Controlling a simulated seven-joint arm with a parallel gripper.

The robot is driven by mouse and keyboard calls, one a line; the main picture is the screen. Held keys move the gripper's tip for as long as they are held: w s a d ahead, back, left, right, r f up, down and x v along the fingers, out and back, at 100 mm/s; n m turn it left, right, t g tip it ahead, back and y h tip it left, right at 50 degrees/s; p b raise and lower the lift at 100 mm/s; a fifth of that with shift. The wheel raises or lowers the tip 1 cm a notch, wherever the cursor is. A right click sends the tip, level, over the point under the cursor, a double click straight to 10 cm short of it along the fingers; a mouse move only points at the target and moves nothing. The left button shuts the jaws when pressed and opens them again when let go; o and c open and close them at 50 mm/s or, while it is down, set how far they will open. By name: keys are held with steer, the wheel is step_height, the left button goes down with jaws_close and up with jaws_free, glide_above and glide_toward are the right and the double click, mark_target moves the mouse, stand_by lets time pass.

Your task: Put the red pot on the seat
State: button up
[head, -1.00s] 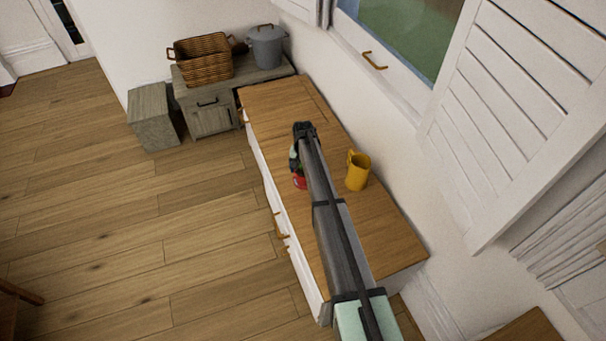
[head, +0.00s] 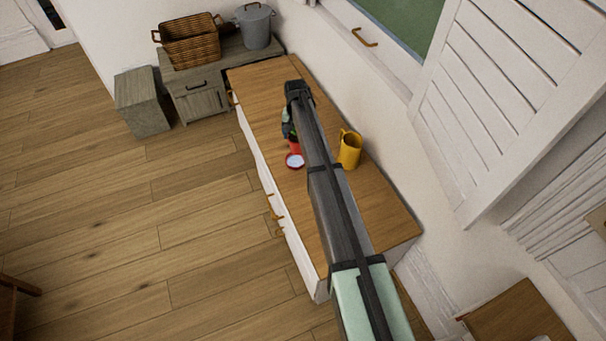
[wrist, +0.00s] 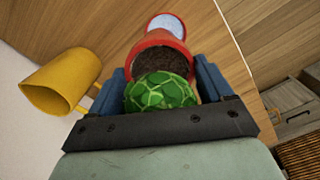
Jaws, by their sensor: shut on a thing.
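The red pot (wrist: 160,42) is in the wrist view, its mouth with dark soil facing the camera. A round green patterned plant (wrist: 160,92) is in front of the soil. The blue fingers of my gripper (wrist: 161,72) are on both sides, shut on the pot. A pale disc with a red edge (wrist: 168,24) shows beyond the pot; I cannot tell if it joins it. In the head view, the pot (head: 294,147) is partly hidden by my arm, over the wooden cabinet top (head: 262,88). I cannot make out which thing is the seat.
A yellow mug (head: 349,150) stands on the cabinet, right of my arm, and shows in the wrist view (wrist: 62,82). A wicker basket (head: 190,40) and grey lidded pot (head: 254,27) stand on a grey cabinet (head: 201,102). A grey block (head: 142,105) is beside it.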

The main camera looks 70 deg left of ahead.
steer(key=s+d, duration=0.3)
steer(key=d, duration=1.3)
steer(key=shift+w+f, duration=0.15)
steer(key=shift+f, duration=2.25)
steer(key=shift+w+f, duration=0.1)
steer(key=shift+f, duration=2.25)
steer(key=shift+f, duration=0.15)
steer(key=o, duration=1.4)
steer(key=shift+c, duration=0.2)
step_height(320, 180, up, 12)
